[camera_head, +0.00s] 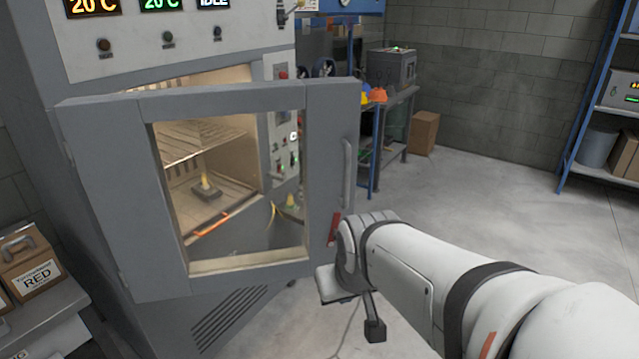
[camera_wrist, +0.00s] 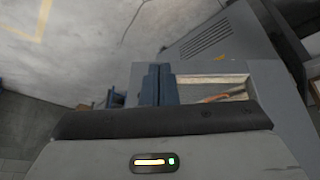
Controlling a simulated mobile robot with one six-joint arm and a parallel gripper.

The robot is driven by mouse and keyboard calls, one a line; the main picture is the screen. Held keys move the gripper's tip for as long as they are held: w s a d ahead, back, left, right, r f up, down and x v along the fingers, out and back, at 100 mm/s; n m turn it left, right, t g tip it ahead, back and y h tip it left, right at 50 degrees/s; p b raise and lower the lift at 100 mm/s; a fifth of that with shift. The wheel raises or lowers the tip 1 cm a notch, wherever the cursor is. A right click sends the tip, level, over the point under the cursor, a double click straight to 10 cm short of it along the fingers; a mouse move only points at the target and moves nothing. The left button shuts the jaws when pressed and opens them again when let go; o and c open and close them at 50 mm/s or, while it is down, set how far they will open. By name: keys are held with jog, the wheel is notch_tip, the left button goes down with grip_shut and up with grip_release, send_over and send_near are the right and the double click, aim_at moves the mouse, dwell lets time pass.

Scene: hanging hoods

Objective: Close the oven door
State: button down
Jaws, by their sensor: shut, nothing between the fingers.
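The oven door (camera_head: 333,110) is a grey frame around a large window. It stands open, swung out from its left-hand hinge side, with a vertical grey handle (camera_head: 347,172) near its free right edge. The lit oven (camera_head: 210,75) shows above the door and through the window. My arm comes in from the lower right, its white wrist by the door's lower right corner; the fingertips are not clear there. In the wrist view my gripper (camera_wrist: 157,70) has its blue-grey fingers together and empty, with the door window (camera_wrist: 215,85) just beyond. I cannot tell whether they touch the door.
Inside the oven are wire shelves and a small item with a yellow top (camera_head: 206,188). A side table with boxes (camera_head: 35,265) stands at the left. A cardboard box (camera_head: 424,132) and blue shelving (camera_head: 590,100) stand behind. The floor at right is clear.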

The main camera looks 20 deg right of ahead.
jog(key=w+d+f+t+h, duration=0.2)
jog(key=w+d+t, duration=0.3)
jog(key=w+d, duration=0.5)
jog(key=t, duration=0.8)
send_near(353, 186)
jog(key=shift+m+y, duration=0.4)
jog(key=shift+w+d+p, duration=0.25)
jog(key=shift+w+p, duration=0.95)
jog(key=shift+p, duration=0.55)
jog(key=shift+w+d+p, duration=0.25)
jog(key=shift+w+p, duration=1)
jog(key=shift+p, duration=0.45)
